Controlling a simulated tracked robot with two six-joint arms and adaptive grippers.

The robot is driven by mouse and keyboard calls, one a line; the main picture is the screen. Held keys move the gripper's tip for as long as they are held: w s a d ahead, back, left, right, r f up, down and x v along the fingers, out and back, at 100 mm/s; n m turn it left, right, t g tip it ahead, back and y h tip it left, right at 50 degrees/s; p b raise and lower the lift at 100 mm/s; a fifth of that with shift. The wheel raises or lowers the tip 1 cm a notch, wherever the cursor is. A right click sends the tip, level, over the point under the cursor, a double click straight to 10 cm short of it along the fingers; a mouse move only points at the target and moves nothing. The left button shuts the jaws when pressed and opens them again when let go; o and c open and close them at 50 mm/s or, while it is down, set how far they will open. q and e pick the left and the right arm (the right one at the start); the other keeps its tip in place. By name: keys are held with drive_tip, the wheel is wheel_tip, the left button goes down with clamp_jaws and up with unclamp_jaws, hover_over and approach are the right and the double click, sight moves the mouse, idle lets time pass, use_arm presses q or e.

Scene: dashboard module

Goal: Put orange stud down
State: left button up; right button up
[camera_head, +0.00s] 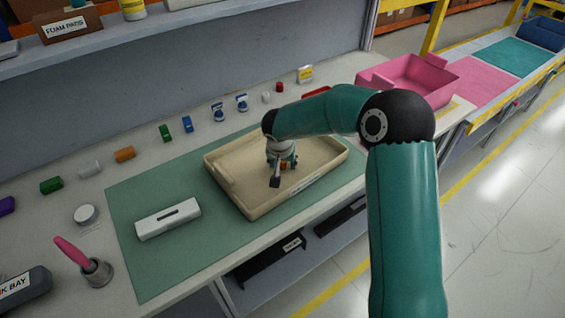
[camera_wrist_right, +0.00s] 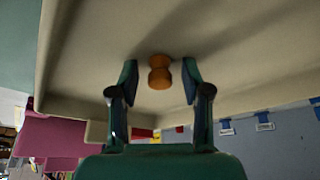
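The orange stud (camera_wrist_right: 160,72) is a small waisted piece at the beige tray (camera_head: 240,196). In the wrist view it sits between the two fingertips of my right gripper (camera_wrist_right: 160,82), with a gap on each side. My right gripper is open around the stud and not touching it. In the head view the right gripper (camera_head: 282,170) is low inside the tray, and a bit of orange shows between its fingers. The tray floor also shows behind the stud in the wrist view (camera_wrist_right: 90,50). My left gripper is not in view.
The tray stands on a green mat (camera_head: 150,268) beside a white box-shaped part (camera_head: 168,218). Several small coloured blocks line the back of the bench. A pink bin (camera_head: 420,78) stands to the right. A metal cup (camera_head: 98,271) with a pink-handled item is at front left.

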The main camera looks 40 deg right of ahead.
drive_tip(key=shift+r+p, duration=0.4)
drive_tip(key=shift+p, duration=0.2)
drive_tip(key=shift+r, duration=0.3)
drive_tip(key=b+v, duration=0.1)
drive_tip(key=v, duration=1)
drive_tip(key=shift+s+r, duration=0.15)
drive_tip(key=shift+s+a, duration=0.1)
